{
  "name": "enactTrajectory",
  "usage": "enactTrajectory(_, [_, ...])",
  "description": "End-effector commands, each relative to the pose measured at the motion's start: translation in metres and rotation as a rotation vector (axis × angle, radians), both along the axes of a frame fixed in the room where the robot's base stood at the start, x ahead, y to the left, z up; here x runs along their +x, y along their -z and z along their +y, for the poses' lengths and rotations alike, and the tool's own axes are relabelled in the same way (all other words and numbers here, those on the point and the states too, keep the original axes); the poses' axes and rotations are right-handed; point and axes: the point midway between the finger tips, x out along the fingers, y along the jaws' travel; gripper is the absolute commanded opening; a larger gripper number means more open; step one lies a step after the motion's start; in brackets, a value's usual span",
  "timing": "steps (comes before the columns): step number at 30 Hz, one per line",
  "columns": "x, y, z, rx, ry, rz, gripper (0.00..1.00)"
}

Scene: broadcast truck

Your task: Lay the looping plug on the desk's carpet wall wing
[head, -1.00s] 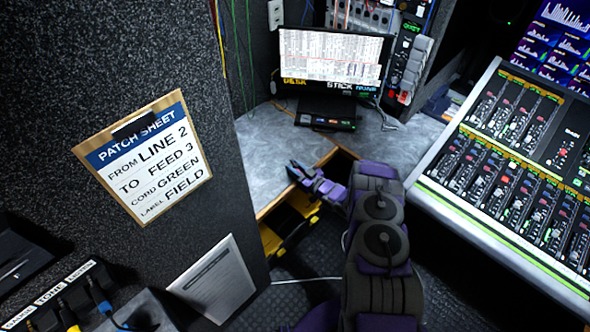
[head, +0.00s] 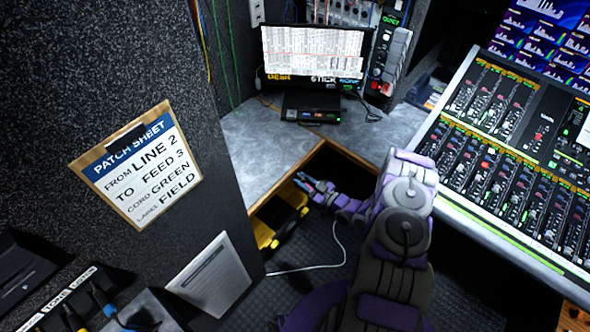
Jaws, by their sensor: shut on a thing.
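My gripper (head: 308,183) is over the dark opening at the front of the grey desk, right of the yellow case. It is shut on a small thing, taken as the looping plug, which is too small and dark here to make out. The desk's left wing (head: 256,153) runs along the dark carpet wall (head: 190,120). Its grey top is bare there, with a wooden front edge. The gripper is to the right of this wing and apart from it.
A monitor (head: 312,55) and a black box (head: 311,107) stand at the back of the desk. A yellow case (head: 280,214) sits below the desk edge. A white cable (head: 305,268) lies on the floor. The mixing console (head: 500,150) flanks my arm at right.

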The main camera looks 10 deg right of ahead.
Motion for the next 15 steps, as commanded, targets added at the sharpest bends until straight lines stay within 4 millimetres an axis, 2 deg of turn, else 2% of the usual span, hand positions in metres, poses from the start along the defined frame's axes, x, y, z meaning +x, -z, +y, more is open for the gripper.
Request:
enactTrajectory(6, [-0.015,-0.002,-0.005,-0.001,0.001,-0.001,0.0])
enactTrajectory(15, [-0.018,-0.002,-0.005,-0.002,0.0,-0.001,0.0])
